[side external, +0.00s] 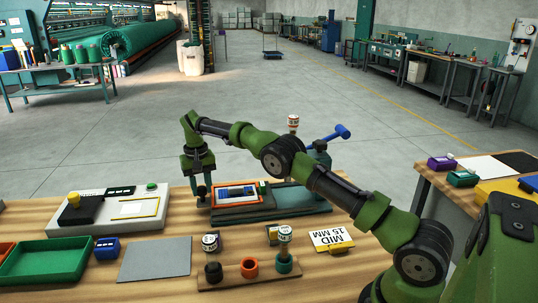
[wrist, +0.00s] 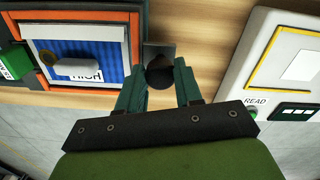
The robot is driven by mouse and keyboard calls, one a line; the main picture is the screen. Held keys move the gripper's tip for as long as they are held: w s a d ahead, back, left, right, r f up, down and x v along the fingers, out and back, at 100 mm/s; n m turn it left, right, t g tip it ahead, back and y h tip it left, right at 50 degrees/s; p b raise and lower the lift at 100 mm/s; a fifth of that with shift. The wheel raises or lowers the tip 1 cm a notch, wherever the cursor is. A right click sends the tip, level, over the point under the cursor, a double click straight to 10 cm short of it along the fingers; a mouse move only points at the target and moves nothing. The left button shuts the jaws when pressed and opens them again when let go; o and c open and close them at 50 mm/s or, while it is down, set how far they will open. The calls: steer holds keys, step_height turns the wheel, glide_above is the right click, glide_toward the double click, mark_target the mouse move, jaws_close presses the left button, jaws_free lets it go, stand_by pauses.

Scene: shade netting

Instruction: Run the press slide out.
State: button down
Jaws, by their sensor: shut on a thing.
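The press has a long teal base (side external: 300,201) and a blue-ended lever (side external: 341,132); my arm hides part of it. Its slide, an orange-framed tray (side external: 262,201), lies at the left end of the base. In the wrist view the orange frame (wrist: 133,50) borders a pale inner frame (wrist: 80,22) with a blue striped piece (wrist: 108,62) inside. A dark round knob (wrist: 158,74) on a grey plate stands beside the frame. My gripper (side external: 201,188) is down at the slide's left end. In the wrist view its fingers (wrist: 160,78) are shut on this knob, one on each side.
A pale device (side external: 110,208) stands left of my gripper. In front are a green tray (side external: 45,262), a grey sheet (side external: 155,259), a wooden holder (side external: 231,278) with coloured sockets and a "MID 15 MM" sign (side external: 331,238). Some bare wood shows left of the slide.

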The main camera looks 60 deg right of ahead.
steer(key=c, duration=0.8)
jaws_free()
steer(key=shift+w+a, duration=0.15)
steer(key=shift+a, duration=0.05)
steer(key=shift+o, duration=0.2)
steer(key=shift+r, duration=1.85)
steer(key=shift+s+d+r, duration=0.1)
steer(key=shift+s, duration=0.4)
steer(key=s+a+r, duration=0.1)
steer(key=s, duration=1.4)
steer(key=shift+a, duration=0.25)
steer(key=shift+w, duration=0.1)
steer(key=s+a+r+t, duration=0.2)
steer(key=s+r, duration=0.2)
steer(key=s, duration=0.3)
steer(key=s+a+r+n+t+y, duration=0.1)
steer(key=s+a+r+t, duration=0.1)
steer(key=s, duration=0.5)
steer(key=s+a+r+n+t+y, duration=0.1)
steer(key=s+a+r+t, duration=0.2)
steer(key=s+r, duration=0.3)
steer(key=shift+s+r, duration=0.4)
steer(key=shift+s, duration=0.35)
